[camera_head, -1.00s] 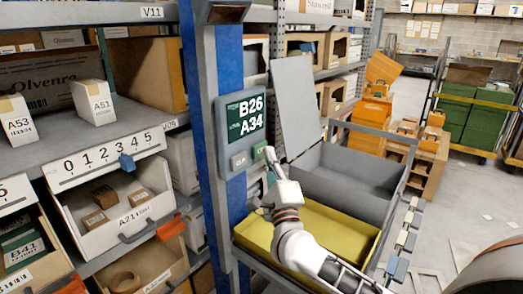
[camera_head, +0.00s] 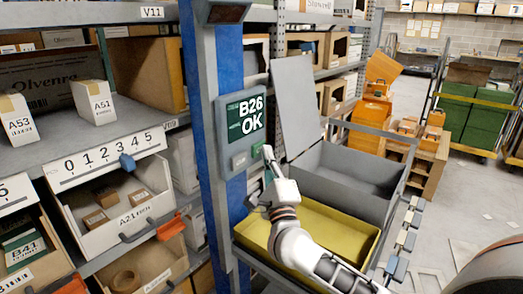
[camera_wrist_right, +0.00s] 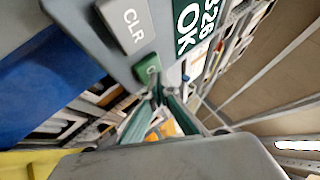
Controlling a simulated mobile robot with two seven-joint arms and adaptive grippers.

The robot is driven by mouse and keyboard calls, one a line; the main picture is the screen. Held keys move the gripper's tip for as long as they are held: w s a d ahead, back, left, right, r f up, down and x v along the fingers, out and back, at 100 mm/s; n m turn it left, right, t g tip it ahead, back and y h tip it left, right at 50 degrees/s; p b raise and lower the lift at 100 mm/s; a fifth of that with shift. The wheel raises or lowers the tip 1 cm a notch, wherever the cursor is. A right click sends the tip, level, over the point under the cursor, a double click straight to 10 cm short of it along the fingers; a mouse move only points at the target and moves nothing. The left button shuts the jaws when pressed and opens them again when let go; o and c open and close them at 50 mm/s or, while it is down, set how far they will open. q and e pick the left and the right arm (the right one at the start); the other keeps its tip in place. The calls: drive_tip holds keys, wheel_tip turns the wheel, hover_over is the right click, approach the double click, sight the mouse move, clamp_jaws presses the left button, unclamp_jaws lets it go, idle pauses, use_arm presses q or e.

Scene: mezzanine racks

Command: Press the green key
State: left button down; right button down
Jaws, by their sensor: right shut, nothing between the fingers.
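The green key (camera_head: 257,149) is on the grey panel on the blue post, below the dark green display (camera_head: 247,117) that reads "B26 OK". The key also shows in the right wrist view (camera_wrist_right: 147,68), beside the grey CLR key (camera_wrist_right: 125,25). My right gripper (camera_head: 267,151) is shut and empty, with its fingertips right at the green key's lower right side. In the wrist view its fingertips (camera_wrist_right: 157,92) overlap the key's near edge; I cannot tell whether they touch it. My left gripper is out of view.
A yellow tray (camera_head: 345,232) and a grey bin (camera_head: 350,187) lie under and beside my right arm. A grey upright flap (camera_head: 293,105) stands close right of the panel. Shelves with bins, such as the white bin (camera_head: 75,226), fill the left. Open floor lies at the right.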

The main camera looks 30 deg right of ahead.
idle(0.5)
drive_tip(key=shift+s+d+p, duration=0.3)
drive_tip(key=shift+s+p, duration=0.1)
drive_tip(key=shift+s, duration=0.4)
drive_tip(key=s, duration=0.1)
drive_tip(key=s+d+p, duration=0.1)
drive_tip(key=s, duration=0.1)
drive_tip(key=s+d, duration=0.1)
drive_tip(key=shift+s, duration=0.3)
idle(0.7)
